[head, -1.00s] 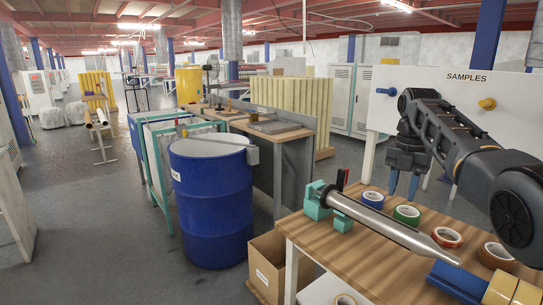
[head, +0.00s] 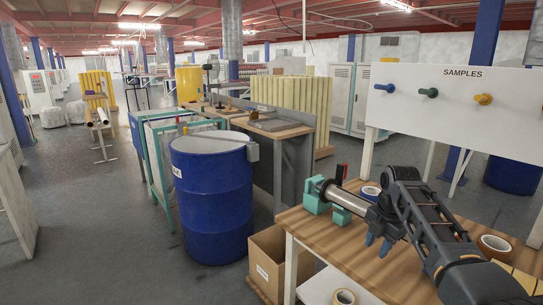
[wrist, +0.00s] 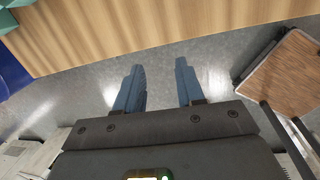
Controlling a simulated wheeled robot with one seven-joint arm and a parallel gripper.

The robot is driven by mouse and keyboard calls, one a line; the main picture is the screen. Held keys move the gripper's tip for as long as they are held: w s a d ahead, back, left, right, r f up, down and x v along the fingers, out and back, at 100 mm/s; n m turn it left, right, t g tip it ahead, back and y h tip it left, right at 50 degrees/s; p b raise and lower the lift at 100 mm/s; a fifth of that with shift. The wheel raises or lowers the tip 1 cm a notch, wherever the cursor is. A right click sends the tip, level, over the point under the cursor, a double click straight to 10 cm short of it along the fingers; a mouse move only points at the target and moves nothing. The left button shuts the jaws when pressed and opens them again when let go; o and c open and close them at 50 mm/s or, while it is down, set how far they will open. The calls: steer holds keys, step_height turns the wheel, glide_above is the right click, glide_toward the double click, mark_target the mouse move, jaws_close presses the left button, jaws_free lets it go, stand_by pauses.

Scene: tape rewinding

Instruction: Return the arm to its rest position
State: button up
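My gripper (head: 377,244) hangs at the end of my folded arm, low over the front of the wooden workbench (head: 340,262), with its blue fingers pointing down. In the wrist view my gripper (wrist: 158,80) has its two fingers apart and nothing between them. Below them are grey floor and the bench edge. My arm covers part of the metal winding spindle (head: 325,198), which sits in a teal mount (head: 314,194).
The white SAMPLES board (head: 460,115) with pegs stands behind. A blue drum (head: 212,205) and a cardboard box (head: 268,262) are left of the bench.

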steer(key=s+a+f+m+t+b, duration=0.1)
steer(key=s+a+f+m, duration=0.1)
steer(key=s+f, duration=0.35)
steer(key=s+a+f+m+t, duration=0.1)
steer(key=s+a+f+m, duration=0.15)
steer(key=f, duration=0.65)
steer(key=s+a+f+m+t+b, duration=0.1)
steer(key=s+a+f+m, duration=0.1)
steer(key=s+f, duration=0.35)
steer(key=s+a+f+m+t+b, duration=0.1)
steer(key=s+f+m+t, duration=0.2)
steer(key=s, duration=0.6)
steer(key=s+a+f+m+b, duration=0.1)
steer(key=s+a+f+m, duration=0.15)
steer(key=s+f, duration=0.4)
steer(key=s+d+r+m+t+b, duration=0.1)
steer(key=s+r+m+t, duration=0.2)
steer(key=s, duration=0.7)
steer(key=s+d+r+m+t+b, duration=0.1)
steer(key=s+r+m, duration=0.4)
steer(key=s, duration=0.5)
steer(key=s+r+m+t+b, duration=0.1)
steer(key=s+r+m, duration=0.1)
steer(key=s+r, duration=0.4)
steer(key=s+d+r+m+t+b, duration=0.1)
steer(key=s+r, duration=0.5)
steer(key=r, duration=0.7)
steer(key=shift+m+t, duration=0.5)
steer(key=shift+m, duration=0.2)
